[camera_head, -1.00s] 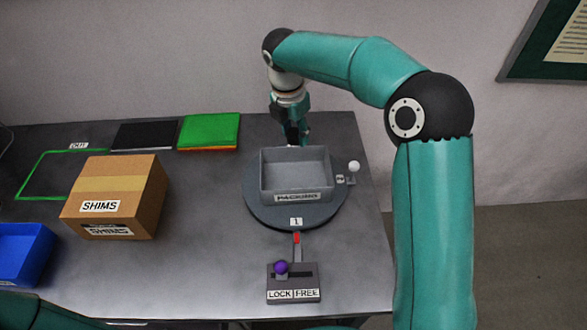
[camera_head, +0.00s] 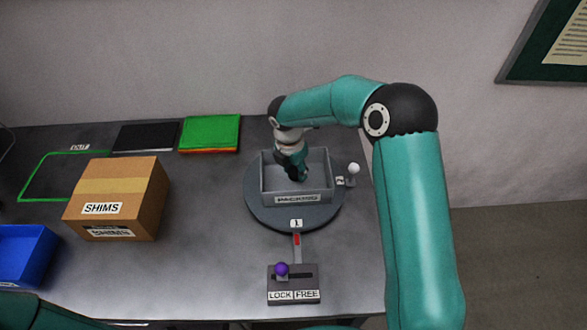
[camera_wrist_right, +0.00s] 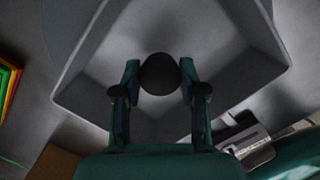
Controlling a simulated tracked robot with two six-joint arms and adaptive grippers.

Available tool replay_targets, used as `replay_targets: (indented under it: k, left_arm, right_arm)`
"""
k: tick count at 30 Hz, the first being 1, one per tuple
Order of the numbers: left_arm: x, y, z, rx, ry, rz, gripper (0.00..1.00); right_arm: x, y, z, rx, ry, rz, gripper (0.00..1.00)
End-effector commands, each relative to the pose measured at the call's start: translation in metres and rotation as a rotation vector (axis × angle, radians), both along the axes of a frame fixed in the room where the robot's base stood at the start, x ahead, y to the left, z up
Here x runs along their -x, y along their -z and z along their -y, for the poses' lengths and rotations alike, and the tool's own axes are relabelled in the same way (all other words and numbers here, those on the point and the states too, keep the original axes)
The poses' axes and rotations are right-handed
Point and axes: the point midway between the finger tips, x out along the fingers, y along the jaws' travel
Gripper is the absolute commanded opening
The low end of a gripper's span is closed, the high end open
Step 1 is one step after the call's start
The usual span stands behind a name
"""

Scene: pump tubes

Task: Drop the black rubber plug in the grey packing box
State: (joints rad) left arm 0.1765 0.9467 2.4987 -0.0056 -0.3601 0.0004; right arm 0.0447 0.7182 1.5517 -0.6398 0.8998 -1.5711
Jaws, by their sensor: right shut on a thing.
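The black rubber plug (camera_wrist_right: 160,74) is a dark round piece between the two fingers of my right gripper (camera_wrist_right: 160,82) in the right wrist view. The gripper is shut on it. The grey packing box (camera_wrist_right: 98,98) spreads out behind and around the plug in that view. In the head view my right gripper (camera_head: 294,172) is over the inside of the grey packing box (camera_head: 302,197), labelled PACKING. The plug is not clear in the head view. Only a teal piece of my left arm shows at the bottom left; its gripper is out of view.
The box stands on a round turntable (camera_head: 270,215) with a white knob (camera_head: 353,168) at its right. In front is a LOCK/FREE slider with a purple knob (camera_head: 281,269). A SHIMS carton (camera_head: 118,198), a blue bin (camera_head: 24,255) and a green stack (camera_head: 210,132) stand left.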

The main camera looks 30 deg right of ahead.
Motion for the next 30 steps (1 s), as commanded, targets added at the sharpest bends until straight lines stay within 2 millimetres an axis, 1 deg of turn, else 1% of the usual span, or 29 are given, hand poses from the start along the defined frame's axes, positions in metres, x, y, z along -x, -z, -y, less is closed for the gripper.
replay_targets:
  k: [4, 15, 19, 20, 24, 30]
  left_arm:
    - [0.000, 0.001, 0.000, 0.000, 0.000, 0.000, 0.40]
    - [0.000, 0.008, 0.000, 0.000, 0.000, 0.000, 0.40]
    - [0.000, 0.008, 0.000, 0.000, 0.000, 0.000, 0.40]
    - [0.000, 0.008, 0.000, 0.000, 0.000, 0.000, 0.40]
    - [0.000, 0.008, 0.000, 0.000, 0.000, 0.000, 0.40]
    - [0.000, 0.008, 0.000, 0.000, 0.000, 0.000, 0.40]
  right_arm:
    - [0.000, 0.000, 0.000, 0.000, 0.000, 0.000, 0.14]
    - [0.000, 0.012, 0.000, 0.000, 0.000, -0.001, 0.14]
    - [0.000, 0.011, 0.000, 0.001, 0.000, 0.000, 0.14]
    - [0.000, 0.011, 0.000, 0.000, 0.000, 0.000, 0.43]
    - [0.000, 0.011, 0.000, 0.000, 0.000, 0.000, 0.67]
    - [0.000, 0.011, 0.000, 0.000, -0.001, 0.000, 0.67]
